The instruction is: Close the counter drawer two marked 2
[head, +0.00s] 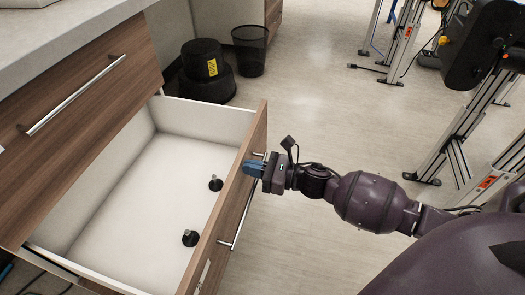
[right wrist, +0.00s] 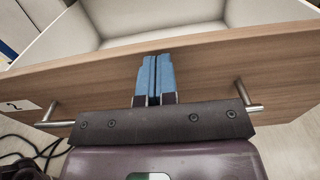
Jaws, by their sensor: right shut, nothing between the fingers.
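The counter drawer two (head: 208,235) is pulled well out, with a wooden front, white inside walls and a metal bar handle (head: 236,222). Its label with a 2 (right wrist: 20,106) shows at the left in the right wrist view. My right gripper (head: 254,168) is shut and empty at the outer face of the drawer front, near its far end in the head view. In the right wrist view its blue fingers (right wrist: 154,80) are together against or just before the wood, above the handle; I cannot tell if they touch. My left gripper is not in view.
Two small black objects (head: 190,238) stand inside the drawer. A closed drawer (head: 80,90) with a bar handle is above it, under the grey counter top. A black stool (head: 207,70) and a bin (head: 250,50) stand behind. The floor (head: 310,240) right of the drawer is clear.

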